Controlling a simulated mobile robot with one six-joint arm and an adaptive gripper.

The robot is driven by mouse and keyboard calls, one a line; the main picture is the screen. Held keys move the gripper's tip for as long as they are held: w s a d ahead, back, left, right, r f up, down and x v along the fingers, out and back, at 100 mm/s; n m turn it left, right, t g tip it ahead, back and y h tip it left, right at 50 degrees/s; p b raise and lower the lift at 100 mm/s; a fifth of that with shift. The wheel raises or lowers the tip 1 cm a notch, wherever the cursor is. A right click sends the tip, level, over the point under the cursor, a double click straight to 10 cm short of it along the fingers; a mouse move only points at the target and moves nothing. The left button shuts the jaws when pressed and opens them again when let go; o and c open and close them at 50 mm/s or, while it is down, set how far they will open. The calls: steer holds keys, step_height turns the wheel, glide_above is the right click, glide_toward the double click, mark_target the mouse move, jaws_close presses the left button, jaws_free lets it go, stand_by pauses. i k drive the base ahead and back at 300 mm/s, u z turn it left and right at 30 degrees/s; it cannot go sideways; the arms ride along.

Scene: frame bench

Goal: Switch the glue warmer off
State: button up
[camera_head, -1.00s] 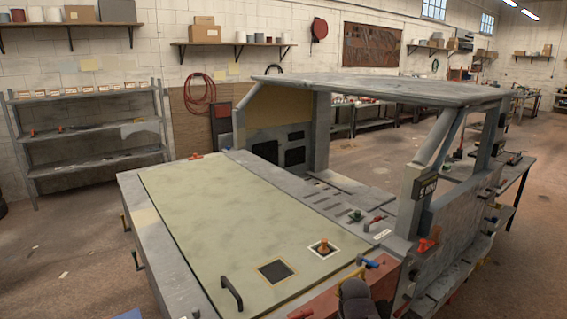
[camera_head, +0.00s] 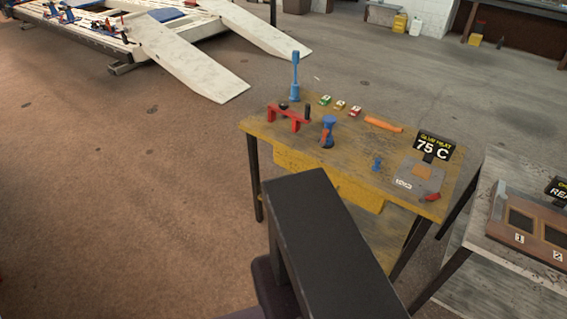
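The glue warmer (camera_head: 417,180) is a grey unit at the right end of a worn yellow table. Its black display (camera_head: 433,147) reads "GLUE HEAT" and "75 C". An orange-brown patch shows on its top, and a small white label is at its front left. A red part (camera_head: 430,197), perhaps its switch or lever, is at its front right corner; its exact setting is too small to tell. A dark part of my own arm fills the lower middle, in front of the table. My gripper is not visible.
The yellow table (camera_head: 355,150) also holds a red stand (camera_head: 289,115), blue tools, small cars, an orange piece (camera_head: 383,124) and a small blue item (camera_head: 377,164). A grey table with a wooden panel (camera_head: 530,226) stands close on the right. The floor to the left is clear.

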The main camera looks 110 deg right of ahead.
mark_target(424, 197)
steer(key=u, duration=0.45)
steer(key=k, duration=0.1)
steer(key=z, duration=3.55)
steer(key=k, duration=0.2)
steer(key=z, duration=2.15)
